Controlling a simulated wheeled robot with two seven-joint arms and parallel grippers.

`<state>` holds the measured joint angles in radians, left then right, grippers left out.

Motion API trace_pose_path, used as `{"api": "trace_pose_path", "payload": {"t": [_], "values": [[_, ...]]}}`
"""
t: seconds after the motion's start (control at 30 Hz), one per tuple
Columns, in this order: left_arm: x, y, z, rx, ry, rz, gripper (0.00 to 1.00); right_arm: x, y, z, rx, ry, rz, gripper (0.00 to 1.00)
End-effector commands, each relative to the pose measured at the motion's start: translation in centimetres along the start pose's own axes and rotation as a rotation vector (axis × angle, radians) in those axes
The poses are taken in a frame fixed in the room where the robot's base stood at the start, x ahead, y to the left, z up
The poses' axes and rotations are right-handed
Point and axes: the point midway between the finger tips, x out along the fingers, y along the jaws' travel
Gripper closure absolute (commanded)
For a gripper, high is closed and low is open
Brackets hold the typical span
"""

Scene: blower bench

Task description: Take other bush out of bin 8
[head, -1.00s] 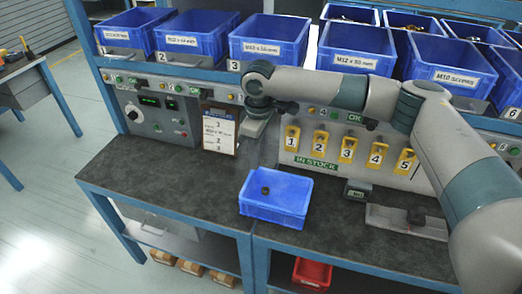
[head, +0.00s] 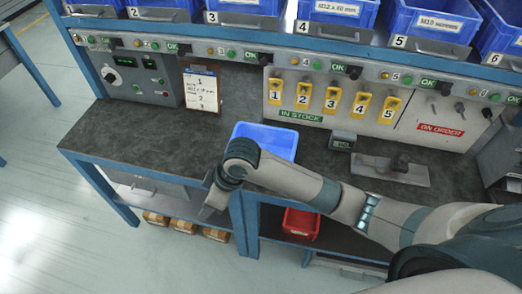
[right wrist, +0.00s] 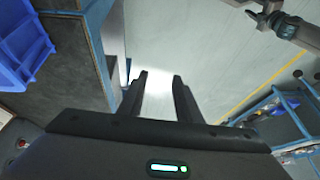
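No bin marked 8 and no bush that I can make out shows now. The blue tray (head: 268,138) on the bench is partly covered by my right arm, and its floor is mostly hidden. Its side also shows at the left of the right wrist view (right wrist: 22,45).
Blue numbered bins (head: 435,28) line the shelf above the panel. A grey plate with a dark part (head: 398,163) lies right of the tray. A red bin (head: 301,223) is below the bench.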

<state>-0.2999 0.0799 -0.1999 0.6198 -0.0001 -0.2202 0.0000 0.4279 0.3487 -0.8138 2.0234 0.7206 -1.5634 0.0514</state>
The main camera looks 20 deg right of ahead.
Motion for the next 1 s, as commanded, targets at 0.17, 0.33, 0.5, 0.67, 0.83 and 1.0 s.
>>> {"api": "trace_pose_path", "payload": {"t": [0.17,0.33,0.5,0.67,0.83,1.0], "values": [[0.0,0.0,0.0,0.000,0.000,0.000,0.57,0.6,-2.1,2.8,0.116,0.067,0.025,0.69],[0.0,0.0,0.0,0.000,0.001,0.000,0.57,0.4,-2.9,6.7,0.246,0.101,0.081,0.69],[0.0,0.0,-0.1,0.000,0.001,0.000,0.57,-0.3,-3.3,11.9,0.387,0.096,0.160,0.69],[0.0,0.0,-0.1,0.000,0.001,0.000,0.57,-1.1,-3.4,16.4,0.488,0.070,0.230,0.69],[0.0,0.0,-0.1,0.000,0.001,0.000,0.57,-1.6,-3.6,20.2,0.564,0.037,0.287,0.69],[0.0,0.0,-0.1,0.000,0.001,0.000,0.57,-1.7,-3.8,23.9,0.627,-0.005,0.338,0.69]]}}
